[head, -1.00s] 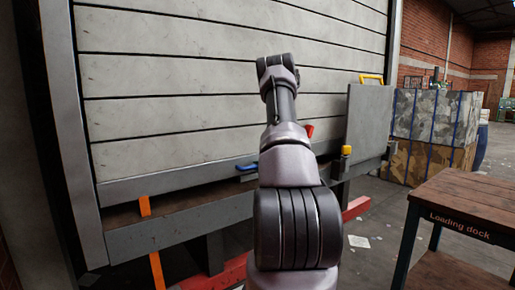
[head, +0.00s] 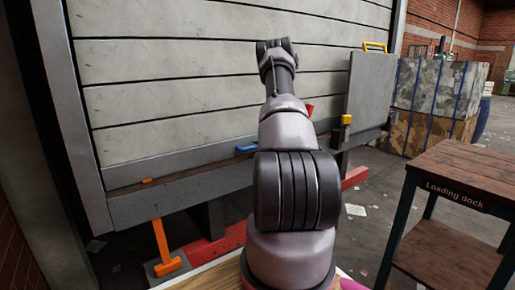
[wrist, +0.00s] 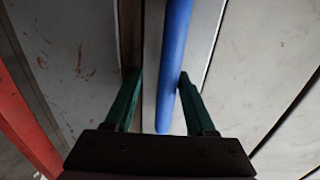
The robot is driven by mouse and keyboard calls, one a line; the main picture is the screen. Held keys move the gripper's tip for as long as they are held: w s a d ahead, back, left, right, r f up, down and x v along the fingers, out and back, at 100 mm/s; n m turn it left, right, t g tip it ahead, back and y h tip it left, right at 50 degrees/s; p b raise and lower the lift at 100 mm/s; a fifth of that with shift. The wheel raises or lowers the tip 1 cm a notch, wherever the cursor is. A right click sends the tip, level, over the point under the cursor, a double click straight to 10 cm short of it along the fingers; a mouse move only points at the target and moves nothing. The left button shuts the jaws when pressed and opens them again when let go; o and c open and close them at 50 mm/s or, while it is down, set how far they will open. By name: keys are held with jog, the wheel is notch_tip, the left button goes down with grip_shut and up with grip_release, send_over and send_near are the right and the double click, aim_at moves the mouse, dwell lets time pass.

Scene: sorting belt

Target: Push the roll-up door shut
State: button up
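The roll-up door (head: 170,100) is a pale slatted panel with a grey bottom rail (head: 180,161). The rail is down close to the grey dock sill (head: 190,194); I cannot tell whether they touch. A blue handle (head: 246,149) sits low on the door, partly hidden by my arm. In the wrist view the blue handle (wrist: 174,60) runs between the two green fingers of my gripper (wrist: 160,78). The fingers are apart, and the right one is very near the handle; contact is unclear. In the head view my arm hides my gripper.
An upright grey plate (head: 370,90) with a yellow handle stands right of the door. A wooden-topped table (head: 470,172) marked "Loading dock" is at right. An orange post (head: 161,240) stands at lower left. Strapped bales (head: 436,105) are behind.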

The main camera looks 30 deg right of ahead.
jog(key=shift+r, duration=0.2)
jog(key=shift+s, duration=0.25)
jog(key=v, duration=1)
jog(key=shift+s, duration=0.1)
